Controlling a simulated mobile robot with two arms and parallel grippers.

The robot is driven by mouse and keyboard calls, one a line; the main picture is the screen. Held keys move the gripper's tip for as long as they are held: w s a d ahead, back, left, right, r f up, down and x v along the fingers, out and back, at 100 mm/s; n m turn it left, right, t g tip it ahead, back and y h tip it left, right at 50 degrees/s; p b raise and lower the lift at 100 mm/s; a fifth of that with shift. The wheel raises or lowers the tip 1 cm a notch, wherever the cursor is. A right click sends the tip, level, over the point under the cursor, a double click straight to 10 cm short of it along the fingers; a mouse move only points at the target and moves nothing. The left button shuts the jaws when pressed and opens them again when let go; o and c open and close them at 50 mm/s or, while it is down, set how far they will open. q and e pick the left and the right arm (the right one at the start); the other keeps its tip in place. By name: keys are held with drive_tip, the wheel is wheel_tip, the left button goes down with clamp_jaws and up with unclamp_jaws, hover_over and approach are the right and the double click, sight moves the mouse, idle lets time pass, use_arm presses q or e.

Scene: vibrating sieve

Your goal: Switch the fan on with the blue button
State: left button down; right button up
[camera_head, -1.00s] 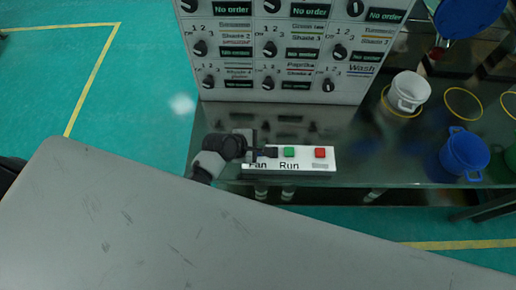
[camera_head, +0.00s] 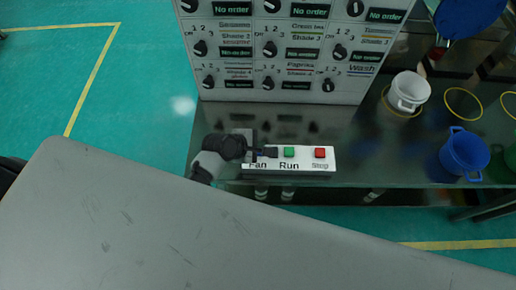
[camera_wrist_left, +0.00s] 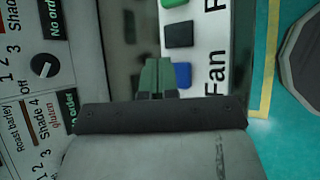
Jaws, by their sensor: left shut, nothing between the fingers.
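The button box (camera_head: 304,165) is a white-topped panel near the table's front edge. The blue button (camera_wrist_left: 183,75) sits beside the word Fan in the left wrist view; in the head view my left gripper hides it. My left gripper (camera_head: 254,153) is shut and empty over the Fan end of the box. In the left wrist view its fingertips (camera_wrist_left: 158,70) appear just left of the blue button, close to it; I cannot tell whether they touch it. A black button (camera_wrist_left: 178,35) lies beyond the blue one. My right gripper is not in view.
A green button (camera_head: 289,152) above Run and a red button (camera_head: 320,152) above Stop are on the same box. A panel of knobs (camera_head: 280,55) stands behind. A white cup (camera_head: 408,92) and a blue cup (camera_head: 464,153) stand to the right.

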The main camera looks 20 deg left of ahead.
use_arm(q)
drive_tip(key=shift+f, duration=0.1)
drive_tip(key=shift+f, duration=0.3)
drive_tip(key=shift+f, duration=0.5)
idle(0.8)
drive_tip(key=shift+r, duration=0.1)
drive_tip(key=shift+r+p, duration=0.85)
drive_tip(key=shift+p, duration=0.15)
wheel_tip(320, 180, up, 5)
drive_tip(key=p, duration=0.6)
